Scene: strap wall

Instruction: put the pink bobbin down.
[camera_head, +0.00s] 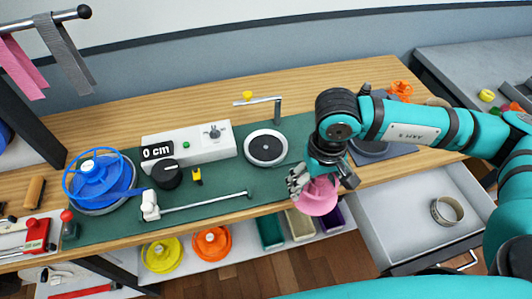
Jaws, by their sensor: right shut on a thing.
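The pink bobbin (317,197) is in my right gripper (322,181), below its fingers, at the front edge of the wooden bench (270,88). The gripper is shut on it and hides its upper part. I cannot tell whether the bobbin touches anything beneath it. My left gripper does not show.
A green mat (217,196) on the bench carries a blue reel (95,180), a white box with a dial (187,145) and a round black-and-white disc (266,148). Yellow (162,254) and orange (211,242) bobbins lie on a lower shelf. An open drawer (400,215) holds a metal ring (447,210).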

